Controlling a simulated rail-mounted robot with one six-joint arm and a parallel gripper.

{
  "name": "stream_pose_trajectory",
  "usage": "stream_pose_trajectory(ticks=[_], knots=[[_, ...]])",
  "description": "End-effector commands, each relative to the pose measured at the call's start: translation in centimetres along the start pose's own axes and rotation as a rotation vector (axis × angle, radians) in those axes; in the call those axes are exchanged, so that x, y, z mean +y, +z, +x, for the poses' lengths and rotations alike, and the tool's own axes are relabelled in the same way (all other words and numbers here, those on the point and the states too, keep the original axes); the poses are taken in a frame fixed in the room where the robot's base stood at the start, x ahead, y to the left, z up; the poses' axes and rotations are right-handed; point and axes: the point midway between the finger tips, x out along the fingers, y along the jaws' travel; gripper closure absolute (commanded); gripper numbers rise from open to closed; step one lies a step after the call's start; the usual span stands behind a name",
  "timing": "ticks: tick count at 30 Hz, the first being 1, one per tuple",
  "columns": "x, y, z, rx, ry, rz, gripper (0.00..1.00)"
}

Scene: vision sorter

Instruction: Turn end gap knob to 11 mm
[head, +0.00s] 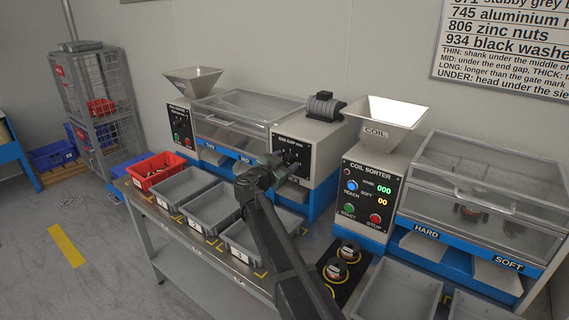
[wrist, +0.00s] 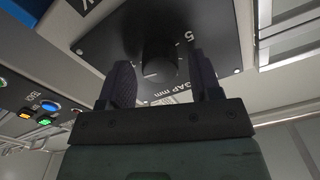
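The end gap knob (wrist: 160,62) is a dark round knob on a black panel (wrist: 110,40), with a pale pointer mark on its face. A "5" and the upside-down words "GAP mm" show beside it in the wrist view. In the head view the end gap panel (head: 291,141) is on the front of the middle machine, and the knob is mostly hidden by my gripper (head: 284,166). My gripper is open, with one finger on each side of the knob in the wrist view and a visible space on both sides. I cannot tell how deep the fingers reach or the exact setting.
The coil sorter (head: 372,195) with lit displays and buttons stands to the right. Grey bins (head: 207,205) and a red bin (head: 155,170) line the bench front. A grey motor (head: 325,106) sits above the panel. A clear cover (head: 240,118) is to the left.

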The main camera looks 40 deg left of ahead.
Motion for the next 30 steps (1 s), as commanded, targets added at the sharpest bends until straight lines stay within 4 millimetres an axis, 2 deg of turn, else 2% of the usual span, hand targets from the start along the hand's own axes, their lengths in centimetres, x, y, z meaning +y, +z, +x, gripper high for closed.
stream_pose_trajectory(ticks=[8, 11, 14, 21, 25, 30], knots=[[0.0, 0.0, 0.0, 0.0, -0.001, -0.001, 0.38], [0.0, 0.0, -0.8, 0.0, -0.002, -0.001, 0.38], [0.1, -0.1, -2.8, -0.001, -0.003, -0.001, 0.38], [0.1, -0.1, -8.7, 0.0, -0.002, -0.001, 0.38], [0.0, 0.0, -10.4, 0.0, -0.002, -0.001, 0.38], [0.0, 0.0, -10.9, 0.0, 0.0, -0.001, 0.38]])
